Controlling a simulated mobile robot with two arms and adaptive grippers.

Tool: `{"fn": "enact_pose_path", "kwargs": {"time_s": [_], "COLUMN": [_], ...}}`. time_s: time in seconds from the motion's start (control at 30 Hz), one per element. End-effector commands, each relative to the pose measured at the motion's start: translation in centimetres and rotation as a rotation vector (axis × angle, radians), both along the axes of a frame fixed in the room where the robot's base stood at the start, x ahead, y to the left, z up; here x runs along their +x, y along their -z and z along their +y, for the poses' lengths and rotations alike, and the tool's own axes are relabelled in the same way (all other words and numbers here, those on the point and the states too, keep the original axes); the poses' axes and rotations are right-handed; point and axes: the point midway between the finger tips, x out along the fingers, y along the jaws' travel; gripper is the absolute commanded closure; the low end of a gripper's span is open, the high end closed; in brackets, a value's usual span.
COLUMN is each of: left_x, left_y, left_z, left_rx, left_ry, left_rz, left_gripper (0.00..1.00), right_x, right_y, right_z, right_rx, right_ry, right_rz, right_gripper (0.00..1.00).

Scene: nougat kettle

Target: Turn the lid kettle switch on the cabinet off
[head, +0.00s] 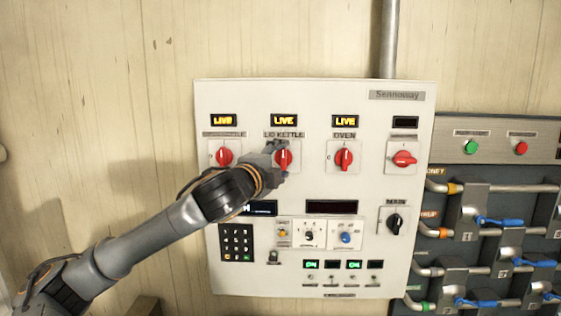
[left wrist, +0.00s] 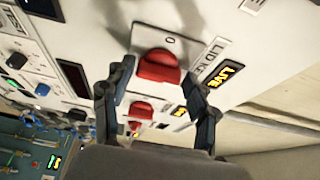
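The lid kettle switch (head: 284,161) is a red rotary knob on the white cabinet (head: 300,92), under a yellow LIVE display (head: 284,121) and the LID KETTLE label. Its grip looks about upright in the head view. My left gripper (head: 274,156) is at this knob and covers its left part. In the left wrist view the gripper (left wrist: 158,74) is open, with one finger on each side of the red knob (left wrist: 158,66). I cannot tell whether either finger touches it. My right gripper is in neither view.
Similar red knobs stand close by: one at the left (head: 224,156), the oven knob (head: 344,157) and one at the far right (head: 404,158). A black MAIN knob (head: 395,222) and a keypad (head: 237,242) sit lower. A pipe panel (head: 500,152) adjoins on the right.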

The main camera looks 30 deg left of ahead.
Motion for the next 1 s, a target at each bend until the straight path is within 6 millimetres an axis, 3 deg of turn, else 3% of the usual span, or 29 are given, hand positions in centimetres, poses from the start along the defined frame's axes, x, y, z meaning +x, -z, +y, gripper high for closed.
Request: {"fn": "enact_pose_path", "kwargs": {"time_s": [0.03,0.17,0.57,1.0], "left_x": [0.0,0.0,0.0,0.1], "left_y": [0.0,0.0,0.4,0.8], "left_z": [0.0,0.0,0.1,0.0], "left_rx": [0.000,0.000,-0.062,-0.373], "left_ry": [0.000,0.000,-0.002,0.001], "left_rz": [0.000,0.000,-0.041,-0.232], "left_gripper": [0.59,0.83,0.83,0.83], "right_x": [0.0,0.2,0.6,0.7], "right_y": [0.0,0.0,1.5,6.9], "right_z": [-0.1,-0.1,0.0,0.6], "right_rx": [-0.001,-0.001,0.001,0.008], "right_ry": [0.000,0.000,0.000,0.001], "right_rz": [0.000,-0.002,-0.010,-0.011], "right_gripper": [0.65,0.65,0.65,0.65]}}
